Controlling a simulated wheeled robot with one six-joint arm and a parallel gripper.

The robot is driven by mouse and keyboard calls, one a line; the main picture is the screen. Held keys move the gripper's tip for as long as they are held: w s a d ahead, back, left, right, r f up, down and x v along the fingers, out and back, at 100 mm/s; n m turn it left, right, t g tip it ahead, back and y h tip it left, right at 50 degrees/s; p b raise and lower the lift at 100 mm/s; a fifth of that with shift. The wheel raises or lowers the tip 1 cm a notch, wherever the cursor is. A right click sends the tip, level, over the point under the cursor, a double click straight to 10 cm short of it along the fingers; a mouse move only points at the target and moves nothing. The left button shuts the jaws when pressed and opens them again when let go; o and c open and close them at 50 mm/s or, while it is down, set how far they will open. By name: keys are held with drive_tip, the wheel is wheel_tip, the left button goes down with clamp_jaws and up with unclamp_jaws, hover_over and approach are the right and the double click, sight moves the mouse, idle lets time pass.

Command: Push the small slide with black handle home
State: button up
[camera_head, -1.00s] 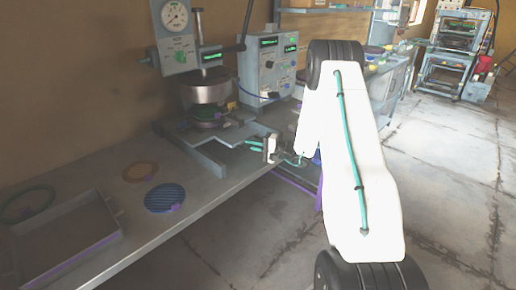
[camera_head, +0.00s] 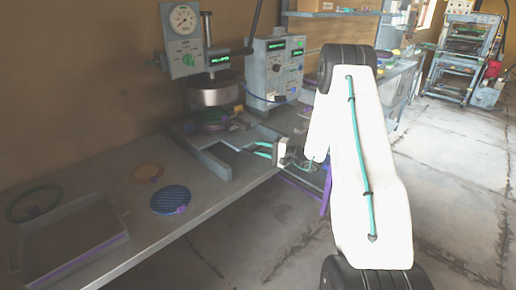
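The press (camera_head: 215,90) stands on the bench at the back left, with a round gauge and a thick metal cylinder. Below the cylinder, a round stack with green and purple parts (camera_head: 208,117) sits on the press base. Light grey slide rails (camera_head: 213,162) reach from the base toward the bench's front edge. My gripper (camera_head: 258,149) is at the right end of this slide area, its teal fingers pointing left toward the press. I cannot make out the black handle, and cannot tell whether the fingers touch anything or how far apart they are.
A blue ribbed disc (camera_head: 170,199), an orange disc (camera_head: 148,171), a green ring (camera_head: 33,203) and a grey tray (camera_head: 70,245) lie on the bench's left part. A control box (camera_head: 275,68) stands right of the press.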

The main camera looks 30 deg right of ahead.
drive_tip(key=v, duration=0.6)
idle(0.4)
